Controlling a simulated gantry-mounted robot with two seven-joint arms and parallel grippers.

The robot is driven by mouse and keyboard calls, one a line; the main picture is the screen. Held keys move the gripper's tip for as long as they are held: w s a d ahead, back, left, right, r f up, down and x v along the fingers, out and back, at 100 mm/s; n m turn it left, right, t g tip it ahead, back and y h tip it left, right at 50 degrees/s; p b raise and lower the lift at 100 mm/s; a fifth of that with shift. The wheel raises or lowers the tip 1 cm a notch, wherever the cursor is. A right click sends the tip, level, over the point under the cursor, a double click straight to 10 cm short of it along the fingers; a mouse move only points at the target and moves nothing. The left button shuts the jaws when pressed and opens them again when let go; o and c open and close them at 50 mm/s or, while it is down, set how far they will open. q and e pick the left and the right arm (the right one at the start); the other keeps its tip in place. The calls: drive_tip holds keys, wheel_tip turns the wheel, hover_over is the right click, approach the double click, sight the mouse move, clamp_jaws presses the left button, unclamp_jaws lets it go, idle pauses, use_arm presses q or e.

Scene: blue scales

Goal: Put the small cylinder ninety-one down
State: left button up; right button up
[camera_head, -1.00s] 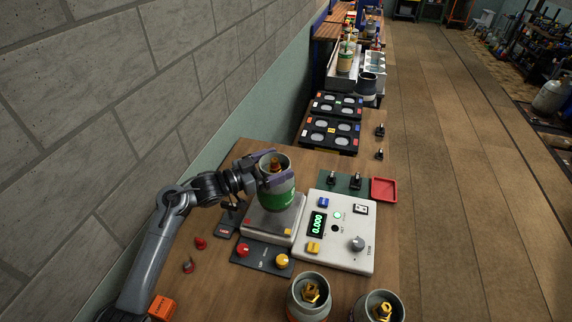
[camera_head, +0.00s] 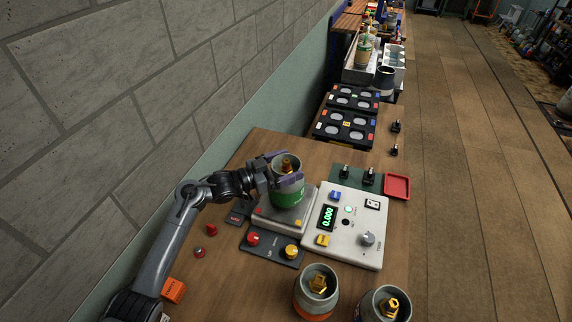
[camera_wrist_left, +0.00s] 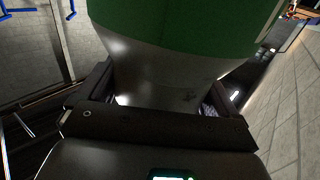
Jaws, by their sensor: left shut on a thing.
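My left gripper (camera_head: 274,169) is shut around the upper part of a small grey cylinder with a green band (camera_head: 288,193) and a brass valve on top. The cylinder is upright over the metal plate of the scale (camera_head: 270,214). I cannot tell whether its base touches the plate. The scale's display (camera_head: 327,217) reads 0.000 in green. In the left wrist view the cylinder (camera_wrist_left: 180,70) fills the space between the fingers, its green band at the top. My right gripper is not in view.
The white control box (camera_head: 352,245) stands right of the scale. Two more cylinders (camera_head: 316,290) (camera_head: 383,304) stand at the front. A panel with red and yellow knobs (camera_head: 270,250) lies before the scale. A red tray (camera_head: 397,186) and black racks (camera_head: 343,128) are further back.

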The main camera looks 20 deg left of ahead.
use_arm(q)
drive_tip(key=shift+r, duration=0.1)
drive_tip(key=o, duration=1.6)
drive_tip(key=shift+f, duration=0.25)
drive_tip(key=shift+o, duration=0.6)
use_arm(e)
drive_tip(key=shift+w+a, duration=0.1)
use_arm(q)
drive_tip(key=shift+r, duration=0.2)
drive_tip(key=v, duration=1.2)
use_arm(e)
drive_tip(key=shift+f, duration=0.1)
